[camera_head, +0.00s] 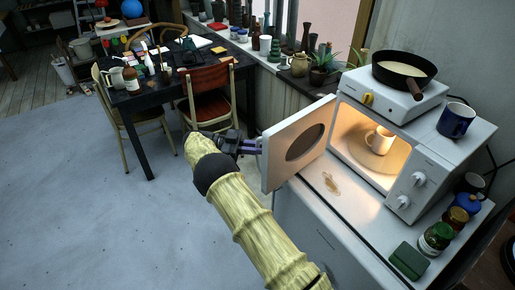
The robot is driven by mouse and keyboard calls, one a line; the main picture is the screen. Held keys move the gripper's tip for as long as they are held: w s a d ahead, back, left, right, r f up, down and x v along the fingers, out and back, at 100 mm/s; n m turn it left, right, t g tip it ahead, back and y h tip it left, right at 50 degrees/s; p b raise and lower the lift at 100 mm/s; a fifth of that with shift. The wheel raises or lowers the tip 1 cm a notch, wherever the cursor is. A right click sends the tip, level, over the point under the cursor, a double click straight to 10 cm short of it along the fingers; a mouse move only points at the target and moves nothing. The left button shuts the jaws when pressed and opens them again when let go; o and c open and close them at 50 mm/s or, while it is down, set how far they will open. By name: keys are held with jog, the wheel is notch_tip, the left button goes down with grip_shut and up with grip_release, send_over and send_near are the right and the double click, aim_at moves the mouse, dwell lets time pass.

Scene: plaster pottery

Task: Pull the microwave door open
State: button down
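The white microwave (411,172) stands on a white cabinet at the right, lit inside, with a white mug (379,140) in it. Its door (273,163) stands wide open, swung out to the left, with a dark oval window. My gripper (258,146) is at the outer left edge of the door, its fingers pointing right toward the handle side. The fingers are small and partly hidden by the door edge, so I cannot tell whether they are shut on the handle.
A hot plate with a frying pan (404,72) and a blue mug (456,120) stand on the microwave. Jars (436,239) and a green box (409,261) sit on the cabinet's front right. A cluttered dark table (160,95) with chairs is at the back left. The floor at left is clear.

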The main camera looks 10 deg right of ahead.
jog(key=shift+w+d+r, duration=0.1)
jog(key=shift+w+d, duration=0.05)
jog(key=shift+d, duration=0.15)
